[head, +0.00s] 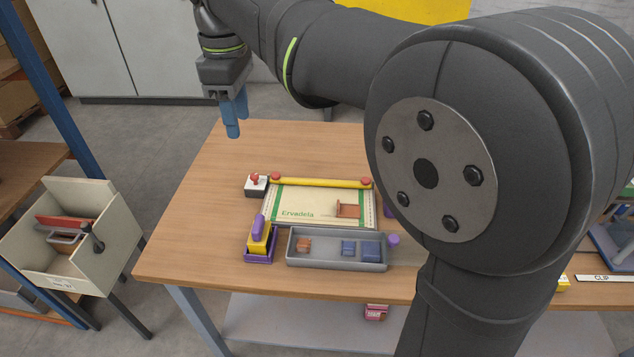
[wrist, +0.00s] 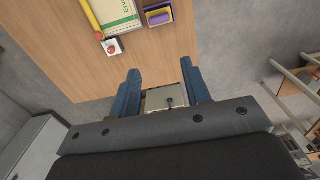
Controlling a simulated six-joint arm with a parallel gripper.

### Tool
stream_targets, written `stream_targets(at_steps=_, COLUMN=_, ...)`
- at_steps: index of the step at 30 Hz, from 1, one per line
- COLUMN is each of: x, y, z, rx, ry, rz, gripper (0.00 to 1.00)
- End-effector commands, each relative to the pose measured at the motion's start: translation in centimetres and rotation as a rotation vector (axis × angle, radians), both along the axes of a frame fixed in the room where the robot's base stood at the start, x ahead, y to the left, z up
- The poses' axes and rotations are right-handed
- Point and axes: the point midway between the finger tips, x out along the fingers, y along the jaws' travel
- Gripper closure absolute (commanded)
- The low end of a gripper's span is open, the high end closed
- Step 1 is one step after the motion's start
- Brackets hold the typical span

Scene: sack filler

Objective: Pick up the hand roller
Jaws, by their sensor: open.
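A yellow block with a purple grip on top (head: 258,237) sits in a purple holder (head: 262,258) at the table's front left; I cannot tell for sure whether it is the hand roller. It also shows at the top of the wrist view (wrist: 159,17). A yellow bar with red ends (head: 322,183) lies across the far end of a flat sack marked "Ervadela" (head: 290,201). My gripper (head: 237,118) is open and empty, with blue fingers pointing down, above the table's far left part, apart from everything. The fingers also show in the wrist view (wrist: 160,70).
A white box with a red button (head: 256,187) stands left of the sack. A grey tray (head: 336,262) with small blocks lies in front of it. A brown piece (head: 348,210) lies on the sack. A beige bin (head: 40,255) stands off the table's left side. The table's far left is bare.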

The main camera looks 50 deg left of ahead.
Motion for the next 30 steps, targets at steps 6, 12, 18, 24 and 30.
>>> stream_targets(at_steps=6, x=0.0, y=0.0, z=-0.1, rx=0.000, ry=0.000, rz=-0.009, gripper=0.56)
stream_targets(at_steps=12, x=0.0, y=0.3, z=-1.7, rx=-0.003, ry=0.000, rz=-0.205, gripper=0.56)
stream_targets(at_steps=18, x=0.0, y=0.7, z=-4.7, rx=-0.004, ry=-0.001, rz=-0.609, gripper=0.56)
stream_targets(at_steps=24, x=0.0, y=0.9, z=-7.8, rx=-0.003, ry=-0.001, rz=-1.024, gripper=0.56)
stream_targets(at_steps=30, x=0.0, y=1.0, z=-10.3, rx=-0.003, ry=-0.001, rz=-1.376, gripper=0.56)
